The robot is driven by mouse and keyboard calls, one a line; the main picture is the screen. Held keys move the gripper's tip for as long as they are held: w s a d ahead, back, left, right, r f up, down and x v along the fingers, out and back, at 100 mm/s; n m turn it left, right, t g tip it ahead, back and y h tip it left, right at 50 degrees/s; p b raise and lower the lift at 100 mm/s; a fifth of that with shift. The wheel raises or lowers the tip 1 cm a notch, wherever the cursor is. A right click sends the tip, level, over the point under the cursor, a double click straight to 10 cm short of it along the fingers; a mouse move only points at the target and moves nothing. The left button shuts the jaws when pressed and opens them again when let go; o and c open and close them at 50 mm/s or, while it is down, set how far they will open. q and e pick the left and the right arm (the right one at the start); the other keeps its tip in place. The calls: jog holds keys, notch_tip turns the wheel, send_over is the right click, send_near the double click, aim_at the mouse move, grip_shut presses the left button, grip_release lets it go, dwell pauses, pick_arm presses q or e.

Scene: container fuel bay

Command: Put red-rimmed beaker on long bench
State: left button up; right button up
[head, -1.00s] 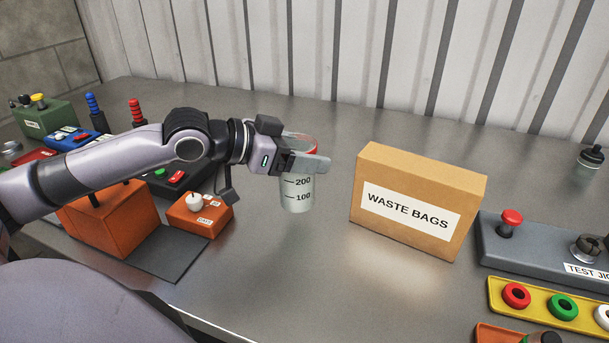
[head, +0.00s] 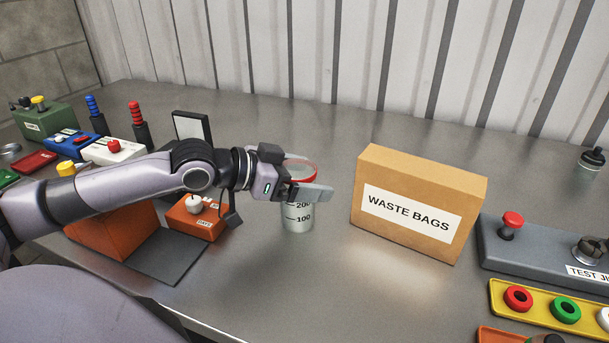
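The red-rimmed beaker (head: 299,219) is a clear cup with 100 and 200 marks and a red rim. It stands upright on the long grey metal bench (head: 330,285), left of the waste bags box. My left gripper (head: 305,175) is around the beaker near its rim. Its near finger passes in front of the beaker and hides part of the 200 mark; its far finger shows behind the rim. The fingers look spread, with the beaker between them. My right gripper is not in view.
The WASTE BAGS box (head: 415,205) stands right of the beaker. A grey test jig (head: 545,245) and a yellow tray with coloured rings (head: 540,308) are at the right. An orange switch box (head: 198,218) is at the left. The bench behind the beaker is clear.

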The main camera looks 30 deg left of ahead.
pick_arm(q)
jog(key=shift+r, duration=0.15)
jog(key=shift+s+a+r, duration=0.25)
jog(key=shift+s+a, duration=0.5)
jog(key=v, duration=1)
jog(key=shift+d+b, duration=0.25)
jog(key=shift+b, duration=0.1)
jog(key=shift+s, duration=0.2)
